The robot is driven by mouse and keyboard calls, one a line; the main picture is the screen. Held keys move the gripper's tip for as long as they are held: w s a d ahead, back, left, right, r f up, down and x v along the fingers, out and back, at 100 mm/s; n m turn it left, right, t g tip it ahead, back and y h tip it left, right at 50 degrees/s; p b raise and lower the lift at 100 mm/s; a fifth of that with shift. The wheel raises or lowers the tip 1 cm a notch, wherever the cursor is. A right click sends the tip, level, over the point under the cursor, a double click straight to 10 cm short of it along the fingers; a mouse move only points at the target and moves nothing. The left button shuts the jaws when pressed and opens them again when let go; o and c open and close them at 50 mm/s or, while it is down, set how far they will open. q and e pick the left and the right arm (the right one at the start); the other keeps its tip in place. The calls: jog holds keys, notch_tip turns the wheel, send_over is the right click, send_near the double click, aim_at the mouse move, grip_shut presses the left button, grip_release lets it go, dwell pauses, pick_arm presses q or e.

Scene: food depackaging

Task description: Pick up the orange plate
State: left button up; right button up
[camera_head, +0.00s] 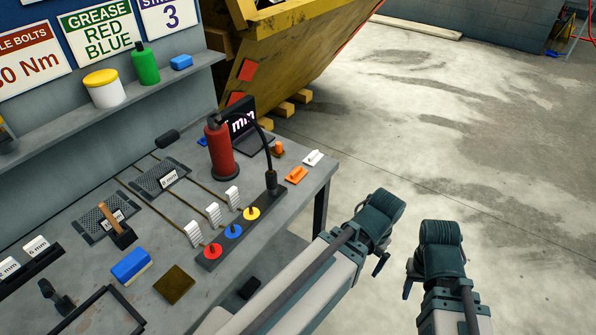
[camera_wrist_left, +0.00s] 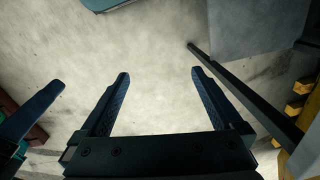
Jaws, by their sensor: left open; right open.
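The orange plate (camera_head: 296,175) is a small flat orange piece with a raised part, lying near the right edge of the grey workbench in the head view. My right gripper (camera_head: 437,268) is right of the bench over open floor, well apart from the plate; its jaws are open, mostly hidden by its teal wrist. My left gripper (camera_wrist_left: 160,85) shows in the left wrist view with two dark fingers spread and nothing between them. In the head view it is beside the bench's right side, nearer the plate but apart from it.
On the workbench (camera_head: 215,270), a white piece (camera_head: 313,158) lies beside the plate. A red bottle (camera_head: 219,148) and a dark base with coloured knobs (camera_head: 232,235) stand to its left. A yellow skip (camera_head: 290,45) is behind. The floor at right is clear.

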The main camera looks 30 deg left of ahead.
pick_arm(q)
jog(key=w+a+n+y, duration=0.1)
jog(key=w+a+n, duration=0.3)
jog(key=a, duration=0.4)
jog(key=n+t+y, duration=0.1)
jog(key=n+y, duration=1.1)
jog(key=n, duration=0.4)
send_near(298, 171)
jog(key=b+x, duration=0.2)
jog(key=b, duration=0.1)
jog(key=shift+s+a, duration=0.25)
jog(key=shift+a, duration=0.05)
jog(key=shift+w+a+f, duration=0.1)
jog(key=shift+a+f, duration=0.1)
jog(key=shift+a, duration=0.45)
jog(key=b+x, duration=0.1)
jog(key=x, duration=0.1)
jog(key=b+x, duration=0.1)
jog(key=x, duration=0.1)
jog(key=shift+w+f, duration=0.2)
jog(key=shift+f, duration=0.15)
jog(key=shift+a+b, duration=0.3)
jog(key=shift+a, duration=0.15)
jog(key=c, duration=1.6)
